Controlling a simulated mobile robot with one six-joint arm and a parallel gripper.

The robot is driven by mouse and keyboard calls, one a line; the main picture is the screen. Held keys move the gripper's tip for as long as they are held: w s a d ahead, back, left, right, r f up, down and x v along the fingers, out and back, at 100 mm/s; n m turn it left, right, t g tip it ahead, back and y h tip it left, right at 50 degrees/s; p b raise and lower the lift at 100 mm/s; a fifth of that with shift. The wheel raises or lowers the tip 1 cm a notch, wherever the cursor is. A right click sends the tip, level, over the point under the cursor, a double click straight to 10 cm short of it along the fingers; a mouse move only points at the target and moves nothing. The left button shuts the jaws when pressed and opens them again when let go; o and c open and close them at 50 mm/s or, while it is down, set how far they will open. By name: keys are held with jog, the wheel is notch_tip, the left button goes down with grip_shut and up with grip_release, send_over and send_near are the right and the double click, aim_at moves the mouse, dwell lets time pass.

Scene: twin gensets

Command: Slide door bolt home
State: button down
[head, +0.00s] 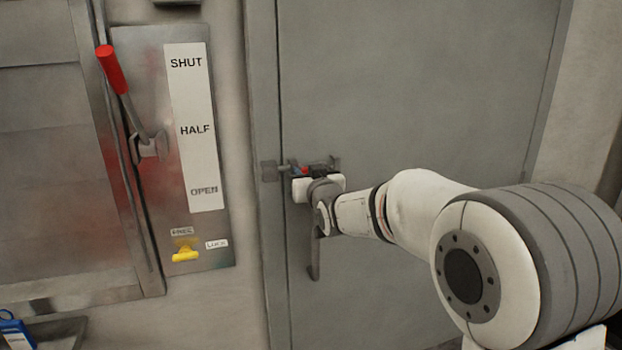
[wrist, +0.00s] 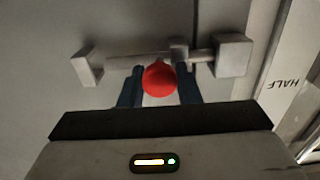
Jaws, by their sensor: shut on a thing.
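The grey door (head: 420,90) stands flat in its frame. A grey bolt rod (wrist: 125,61) lies across it, with a red knob (wrist: 158,78) on the rod. My gripper (head: 301,173) is at the bolt, its blue fingers (wrist: 160,88) shut on the red knob, one on each side. In the wrist view the rod runs through a guide (wrist: 179,53) and meets the square keeper block (wrist: 233,55); I cannot tell how far it goes in. The keeper (head: 268,171) also shows on the door frame in the head view. My wrist hides part of the bolt in the head view.
A door handle (head: 315,255) hangs just below my wrist. Left of the door is a metal panel (head: 222,240) with a red-gripped lever (head: 112,70), a SHUT/HALF/OPEN label (head: 190,100) and a yellow knob (head: 185,254). A blue tag (head: 14,328) is at the lower left.

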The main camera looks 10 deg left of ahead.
jog(key=shift+a, duration=0.2)
jog(key=c, duration=1.2)
grip_release()
jog(key=shift+s+a, duration=0.15)
jog(key=shift+c, duration=0.2)
jog(key=shift+o, duration=0.6)
jog(key=shift+d, duration=0.2)
jog(key=b+v, duration=0.2)
jog(key=v, duration=0.5)
jog(key=shift+s, duration=0.2)
jog(key=shift+d, duration=0.1)
